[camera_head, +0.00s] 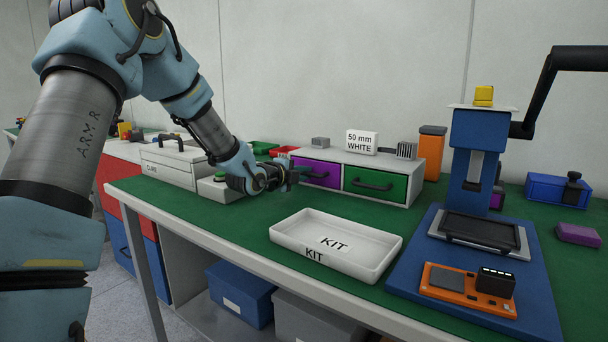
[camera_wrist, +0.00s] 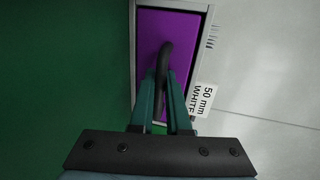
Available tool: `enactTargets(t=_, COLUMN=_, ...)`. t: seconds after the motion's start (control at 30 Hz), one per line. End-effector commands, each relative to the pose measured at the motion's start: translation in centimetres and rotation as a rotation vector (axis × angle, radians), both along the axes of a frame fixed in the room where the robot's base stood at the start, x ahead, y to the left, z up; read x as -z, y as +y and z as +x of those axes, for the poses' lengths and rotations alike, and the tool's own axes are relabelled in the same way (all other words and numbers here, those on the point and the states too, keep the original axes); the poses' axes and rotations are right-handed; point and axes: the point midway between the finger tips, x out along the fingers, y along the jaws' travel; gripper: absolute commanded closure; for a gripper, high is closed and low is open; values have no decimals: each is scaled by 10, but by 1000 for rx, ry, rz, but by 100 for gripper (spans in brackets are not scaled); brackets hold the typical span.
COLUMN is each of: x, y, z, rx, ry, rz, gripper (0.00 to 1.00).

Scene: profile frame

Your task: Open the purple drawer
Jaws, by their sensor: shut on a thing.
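The purple drawer (camera_head: 318,173) sits in the left half of a white two-drawer cabinet, beside the green drawer (camera_head: 376,184). Its front looks flush with the cabinet frame. In the wrist view the purple front (camera_wrist: 188,40) fills the middle, with a dark curved handle (camera_wrist: 163,62) across it. My gripper (camera_head: 290,178) is at the left side of the purple drawer in the head view. In the wrist view my gripper's green fingers (camera_wrist: 164,88) are closed around the handle. The gripper hides part of the drawer and most of the handle in the head view.
A "50 mm WHITE" block (camera_head: 362,142) and a grey ribbed block (camera_head: 406,150) stand on the cabinet (camera_head: 335,158). A white KIT tray (camera_head: 290,238) lies in front of it. A blue press (camera_head: 474,150) stands at right. Green bench surface is clear between tray and cabinet.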

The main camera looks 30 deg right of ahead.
Motion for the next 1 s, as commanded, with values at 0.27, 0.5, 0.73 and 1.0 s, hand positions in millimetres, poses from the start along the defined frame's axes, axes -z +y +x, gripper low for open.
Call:
enactTargets(t=0.27, x=1, y=2, z=0, rx=-1, ry=0, rz=1, gripper=100)
enactTargets(t=0.5, x=3, y=39, z=-20, rx=-3, ry=-5, rz=2, gripper=100)
enactTargets(t=0.73, x=2, y=87, z=-47, rx=-3, ry=-3, rz=2, gripper=100)
enactTargets(t=1.0, x=0, y=106, z=-57, rx=-3, ry=-1, rz=0, gripper=100)
